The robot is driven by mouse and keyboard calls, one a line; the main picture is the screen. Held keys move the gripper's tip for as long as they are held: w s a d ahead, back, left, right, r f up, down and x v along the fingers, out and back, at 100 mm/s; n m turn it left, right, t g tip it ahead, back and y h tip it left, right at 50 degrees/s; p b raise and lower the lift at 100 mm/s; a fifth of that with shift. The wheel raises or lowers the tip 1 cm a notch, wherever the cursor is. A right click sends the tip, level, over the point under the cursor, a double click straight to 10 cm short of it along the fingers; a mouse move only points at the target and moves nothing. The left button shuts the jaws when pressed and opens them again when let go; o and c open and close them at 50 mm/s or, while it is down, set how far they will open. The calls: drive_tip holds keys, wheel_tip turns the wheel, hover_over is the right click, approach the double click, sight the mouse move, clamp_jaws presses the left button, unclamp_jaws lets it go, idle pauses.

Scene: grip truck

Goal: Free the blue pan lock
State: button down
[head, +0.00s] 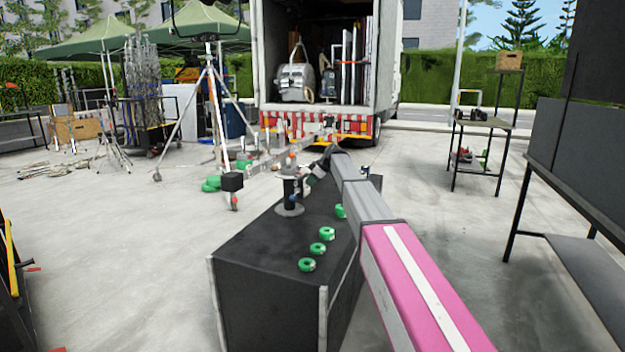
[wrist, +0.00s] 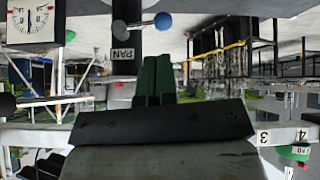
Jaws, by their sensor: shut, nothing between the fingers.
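The blue pan lock is a blue ball knob (wrist: 163,20) at the top of the wrist view, beside a dark post with a white PAN label (wrist: 122,54). My gripper (wrist: 152,62) shows as two green fingers close together, shut and empty. The knob is just beyond the fingertips and slightly to their right in that view, with a visible gap. In the head view the post (head: 290,190) stands on a black case (head: 265,240), and my gripper (head: 310,180) is close to its right side. The knob is too small there to judge contact.
Several green rings (head: 326,234) lie on the case top. A white tripod (head: 208,110) stands behind to the left. A truck (head: 318,60) is at the back. A dark table (head: 590,155) is at the right. The concrete floor on the left is fairly open.

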sight(294, 195)
drive_tip(key=x, duration=0.9)
drive_tip(key=shift+w+a+r, duration=0.3)
drive_tip(key=shift+w+a, duration=0.05)
drive_tip(key=shift+a, duration=0.1)
drive_tip(key=shift+s+f+t, duration=0.15)
drive_tip(key=shift+f+t, duration=0.15)
drive_tip(key=shift+t, duration=0.1)
wheel_tip(294, 195, down, 4)
drive_tip(key=n+t+h, duration=0.1)
drive_tip(key=t, duration=0.2)
drive_tip(key=n+t+h, duration=0.1)
drive_tip(key=n+t, duration=0.1)
drive_tip(key=t, duration=0.1)
drive_tip(key=shift+f, duration=0.2)
drive_tip(key=t, duration=0.1)
drive_tip(key=w+f+n+t, duration=0.1)
drive_tip(key=t, duration=0.1)
drive_tip(key=shift+w+d+f+n, duration=0.2)
drive_tip(key=shift+w+n, duration=0.05)
drive_tip(key=shift+n, duration=0.05)
drive_tip(key=shift+w+d+f, duration=0.3)
drive_tip(key=shift+w+f, duration=0.35)
drive_tip(key=shift+w, duration=0.2)
